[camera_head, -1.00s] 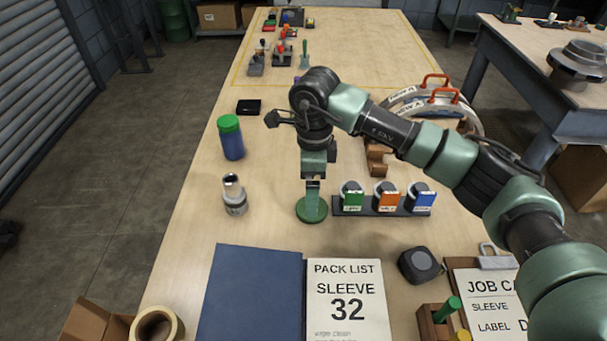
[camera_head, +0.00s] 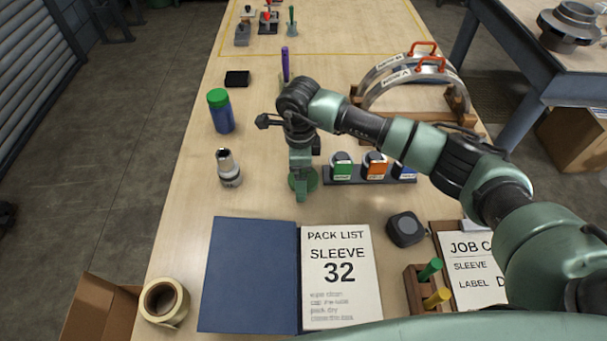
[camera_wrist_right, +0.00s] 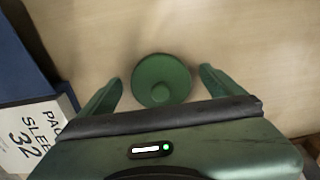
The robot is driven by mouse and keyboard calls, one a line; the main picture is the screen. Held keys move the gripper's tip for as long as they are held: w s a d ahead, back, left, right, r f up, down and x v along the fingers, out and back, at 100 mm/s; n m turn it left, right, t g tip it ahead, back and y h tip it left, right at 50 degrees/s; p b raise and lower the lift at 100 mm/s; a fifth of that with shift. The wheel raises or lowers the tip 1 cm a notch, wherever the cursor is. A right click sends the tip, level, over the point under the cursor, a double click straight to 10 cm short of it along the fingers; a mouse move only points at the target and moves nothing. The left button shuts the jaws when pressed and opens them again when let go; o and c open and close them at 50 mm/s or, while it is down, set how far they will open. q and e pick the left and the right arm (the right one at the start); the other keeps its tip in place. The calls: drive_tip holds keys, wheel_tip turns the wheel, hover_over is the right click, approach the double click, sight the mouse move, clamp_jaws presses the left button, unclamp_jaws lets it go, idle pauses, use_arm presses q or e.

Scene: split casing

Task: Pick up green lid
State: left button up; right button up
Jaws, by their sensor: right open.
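The green lid (camera_wrist_right: 161,80) is a round disc with a raised middle knob, lying flat on the table. In the head view the lid (camera_head: 313,180) is partly hidden behind my right gripper (camera_head: 302,196). In the right wrist view my right gripper (camera_wrist_right: 161,88) is open, with one finger on each side of the lid and visible gaps between. No contact shows, and the exact fingertip height is hard to tell. My left gripper is not in view.
A rack with coloured labels (camera_head: 372,178) stands close to the lid's right. A metal cylinder (camera_head: 229,168) and a blue jar with a green cap (camera_head: 221,112) stand to its left. The pack list (camera_head: 338,280) lies in front. Bare table separates them from the lid.

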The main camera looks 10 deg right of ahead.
drive_tip(key=c, duration=1.4)
drive_tip(key=shift+r, duration=0.15)
